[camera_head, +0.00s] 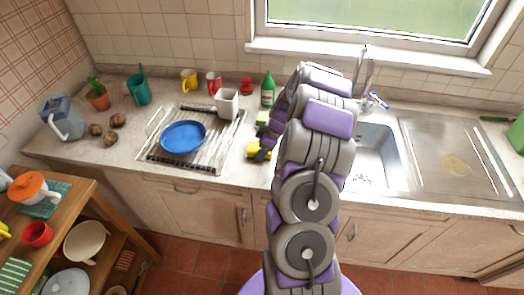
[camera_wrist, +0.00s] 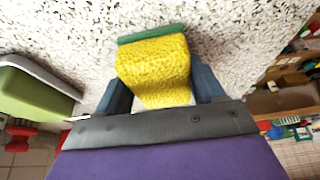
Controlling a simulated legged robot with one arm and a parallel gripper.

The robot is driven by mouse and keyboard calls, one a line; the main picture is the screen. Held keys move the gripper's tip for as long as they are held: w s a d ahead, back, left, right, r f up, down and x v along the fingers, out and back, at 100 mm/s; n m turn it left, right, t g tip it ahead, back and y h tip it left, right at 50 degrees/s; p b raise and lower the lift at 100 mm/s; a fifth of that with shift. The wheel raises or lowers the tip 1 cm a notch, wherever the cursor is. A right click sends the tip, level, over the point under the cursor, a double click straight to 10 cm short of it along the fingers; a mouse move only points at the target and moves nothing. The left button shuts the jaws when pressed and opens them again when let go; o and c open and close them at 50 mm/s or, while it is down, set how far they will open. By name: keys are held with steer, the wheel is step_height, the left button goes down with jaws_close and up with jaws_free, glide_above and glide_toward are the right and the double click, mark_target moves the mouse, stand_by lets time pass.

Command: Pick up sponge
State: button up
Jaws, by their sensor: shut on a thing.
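The sponge (camera_wrist: 155,68) is yellow with a green scouring layer along one edge. In the wrist view it sits between the two dark fingers of my gripper (camera_wrist: 160,92), which is shut on it. In the head view the yellow sponge (camera_head: 259,150) shows at the left of my arm, over the counter near the sink's left side. My gripper (camera_head: 263,146) is partly hidden there by my arm. I cannot tell whether the sponge touches the counter.
A green bottle (camera_head: 268,90) and white cup (camera_head: 227,103) stand behind. A drying rack (camera_head: 222,148) with a blue plate (camera_head: 183,136) is to the left. The sink (camera_head: 372,150) is to the right. A wooden cart (camera_head: 85,190) stands at the lower left.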

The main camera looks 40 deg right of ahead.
steer(key=shift+a+r, duration=0.1)
steer(key=shift+a, duration=0.35)
steer(key=shift+d+r, duration=0.35)
steer(key=shift+d, duration=0.1)
steer(key=r, duration=0.1)
steer(key=r+p, duration=0.1)
steer(key=shift+d+r, duration=0.25)
steer(key=shift+r, duration=0.05)
steer(key=s, duration=0.2)
steer(key=s+a, duration=0.1)
steer(key=s, duration=0.1)
steer(key=shift+r, duration=0.4)
steer(key=s, duration=0.3)
steer(key=s+d+p, duration=0.1)
steer(key=s, duration=0.6)
steer(key=shift+s+d+r+p, duration=0.25)
steer(key=shift+s+r+p, duration=0.05)
steer(key=shift+s, duration=0.05)
steer(key=shift+s+a+r, duration=0.15)
steer(key=shift+s+a, duration=0.3)
steer(key=shift+s, duration=0.2)
steer(key=shift+d, duration=0.1)
